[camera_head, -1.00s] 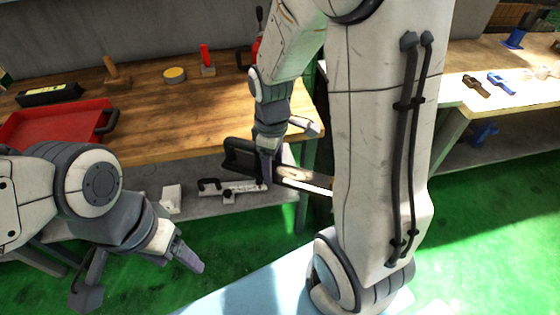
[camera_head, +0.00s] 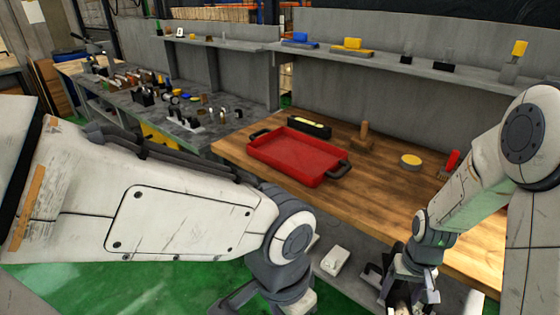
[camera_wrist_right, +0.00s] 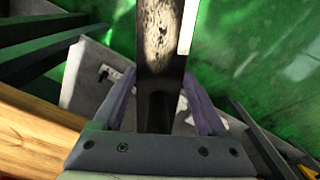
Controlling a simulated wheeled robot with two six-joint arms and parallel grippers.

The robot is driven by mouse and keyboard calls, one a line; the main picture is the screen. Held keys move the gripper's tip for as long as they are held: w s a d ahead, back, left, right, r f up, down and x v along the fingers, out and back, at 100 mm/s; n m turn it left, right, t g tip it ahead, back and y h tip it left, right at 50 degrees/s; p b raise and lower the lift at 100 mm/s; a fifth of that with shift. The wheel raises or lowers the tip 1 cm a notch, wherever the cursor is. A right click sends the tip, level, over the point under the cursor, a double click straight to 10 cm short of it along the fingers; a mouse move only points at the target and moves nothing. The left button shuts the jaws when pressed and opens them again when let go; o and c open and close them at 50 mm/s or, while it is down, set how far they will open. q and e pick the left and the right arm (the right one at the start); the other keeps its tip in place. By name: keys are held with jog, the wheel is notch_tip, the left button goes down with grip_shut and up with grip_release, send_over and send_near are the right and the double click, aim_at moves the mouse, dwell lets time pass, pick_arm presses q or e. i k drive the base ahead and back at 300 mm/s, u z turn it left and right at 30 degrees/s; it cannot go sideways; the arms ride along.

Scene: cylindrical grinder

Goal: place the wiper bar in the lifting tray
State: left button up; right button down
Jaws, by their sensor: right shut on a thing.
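The lifting tray is a red, shallow tray (camera_head: 262,152) with dark handles at its ends. It lies on the wooden bench in the head view, and its visible floor is empty. My right gripper (camera_head: 412,288) is low at the bench's front edge, right of and nearer than the tray. In the right wrist view it is shut on the wiper bar (camera_wrist_right: 158,50), a long dark bar with a worn face and a pale strip along one side. The bar passes between the fingers. My left gripper (camera_head: 262,303) is at the bottom edge, its jaws spread and partly cut off.
Behind the tray are a black box with a yellow top (camera_head: 309,127), a wooden-handled stamp (camera_head: 364,138) and a yellow round tin (camera_head: 411,160). A red-handled brush (camera_head: 450,164) stands near my right arm. A white block (camera_head: 335,261) lies on the lower shelf.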

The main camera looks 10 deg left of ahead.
aim_at(303, 152)
jog(key=u, duration=2.35)
jog(key=i, duration=1.9)
jog(key=z, duration=2.45)
